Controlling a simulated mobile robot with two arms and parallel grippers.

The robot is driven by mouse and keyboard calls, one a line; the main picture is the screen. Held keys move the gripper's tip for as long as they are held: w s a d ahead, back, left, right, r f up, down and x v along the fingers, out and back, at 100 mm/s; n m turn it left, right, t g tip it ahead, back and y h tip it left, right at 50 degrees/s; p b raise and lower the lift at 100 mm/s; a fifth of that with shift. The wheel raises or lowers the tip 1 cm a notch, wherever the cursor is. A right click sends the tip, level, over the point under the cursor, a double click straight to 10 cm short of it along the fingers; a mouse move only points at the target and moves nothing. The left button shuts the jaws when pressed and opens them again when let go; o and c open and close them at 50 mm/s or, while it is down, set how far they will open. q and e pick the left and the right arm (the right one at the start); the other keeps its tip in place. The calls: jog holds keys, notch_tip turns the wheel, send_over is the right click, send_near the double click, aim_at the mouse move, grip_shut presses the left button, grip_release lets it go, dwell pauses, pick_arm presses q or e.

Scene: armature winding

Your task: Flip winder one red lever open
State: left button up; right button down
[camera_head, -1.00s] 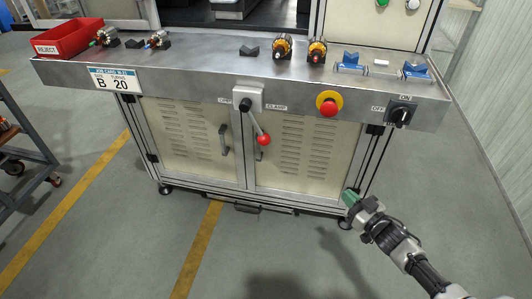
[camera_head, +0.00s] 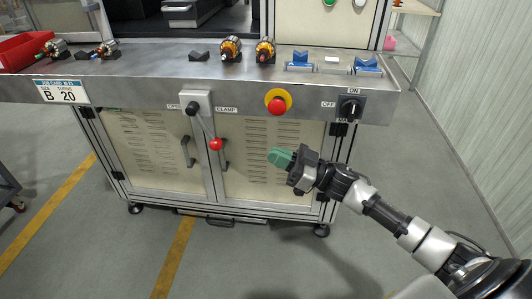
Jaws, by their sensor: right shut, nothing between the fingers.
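The winder's red lever is a thin metal rod with a red ball knob (camera_head: 215,144). It hangs from a grey clamp plate (camera_head: 196,102) on the front of the bench, tilted down and to the right, toward the CLAMP label. The OPEN label is on the plate's left side. My right gripper (camera_head: 279,157) has green fingertips and is shut and empty. It is in front of the cabinet doors, to the right of the red knob and slightly lower, apart from it. My left gripper is not in view.
A red emergency stop (camera_head: 277,104) on a yellow ring and a black ON/OFF switch (camera_head: 350,107) are on the bench front, above my right arm. Armatures (camera_head: 231,49) and blue holders (camera_head: 367,65) stand on the bench top (camera_head: 150,72). Door handles (camera_head: 187,152) stick out below the lever.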

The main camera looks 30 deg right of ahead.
send_near(214, 139)
notch_tip(214, 139, up, 3)
jog(key=w+a, duration=0.1)
jog(key=a, duration=0.1)
jog(key=shift+w+a+f, duration=0.25)
jog(key=shift+w+a, duration=0.05)
jog(key=shift+w, duration=0.15)
jog(key=shift+w+a+f, duration=0.2)
jog(key=shift+w+a, duration=0.05)
jog(key=shift+w, duration=0.15)
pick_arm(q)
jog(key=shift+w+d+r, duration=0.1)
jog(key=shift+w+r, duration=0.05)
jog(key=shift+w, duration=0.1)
pick_arm(e)
jog(key=shift+w+a+f, duration=0.2)
jog(key=shift+w+a, duration=0.1)
